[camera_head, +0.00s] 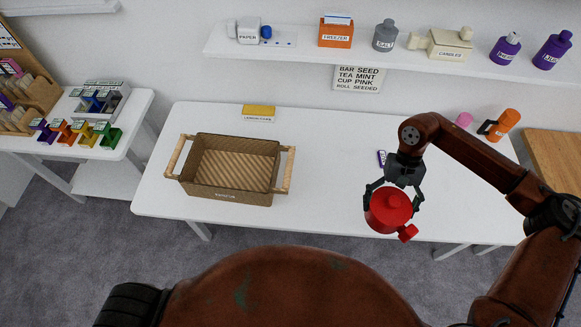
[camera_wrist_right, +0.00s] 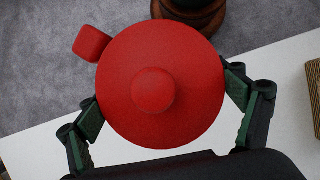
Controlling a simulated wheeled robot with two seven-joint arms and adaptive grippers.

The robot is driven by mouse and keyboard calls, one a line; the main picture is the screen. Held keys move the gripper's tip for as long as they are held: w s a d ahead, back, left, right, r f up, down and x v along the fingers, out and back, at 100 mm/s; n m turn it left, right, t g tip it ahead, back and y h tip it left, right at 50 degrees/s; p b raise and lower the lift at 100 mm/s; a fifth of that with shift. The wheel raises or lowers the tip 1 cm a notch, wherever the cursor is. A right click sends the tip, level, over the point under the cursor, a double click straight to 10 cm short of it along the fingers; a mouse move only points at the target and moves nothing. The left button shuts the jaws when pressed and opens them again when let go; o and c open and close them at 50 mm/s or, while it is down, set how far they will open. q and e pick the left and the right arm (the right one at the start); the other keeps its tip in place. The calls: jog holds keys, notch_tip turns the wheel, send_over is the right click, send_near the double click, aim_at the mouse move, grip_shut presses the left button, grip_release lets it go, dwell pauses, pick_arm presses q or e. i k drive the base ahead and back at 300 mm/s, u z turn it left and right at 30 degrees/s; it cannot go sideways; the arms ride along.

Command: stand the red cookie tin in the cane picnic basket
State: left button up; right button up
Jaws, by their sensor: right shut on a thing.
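The red cookie tin (camera_head: 388,209) is round, with a knob on its lid and a small red block at its side. My right gripper (camera_head: 393,204) is shut on it near the table's front edge, right of the basket. In the right wrist view the tin (camera_wrist_right: 160,85) fills the middle, with a finger on each side. The cane picnic basket (camera_head: 232,196) stands open on the left half of the white table, with a light wooden handle at each end. It looks empty. Its edge (camera_wrist_right: 314,95) also shows at the right of the wrist view. My left gripper is not in view.
A yellow labelled box (camera_head: 259,112) is behind the basket. A small purple item (camera_head: 381,158) lies behind my right gripper. An orange bottle (camera_head: 504,124) stands at the back right. A wall shelf (camera_head: 300,50) holds several items. The table between basket and tin is clear.

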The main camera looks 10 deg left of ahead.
aim_at(240, 180)
jog(key=z, duration=0.3)
jog(key=i, duration=0.65)
jog(key=u, duration=2.75)
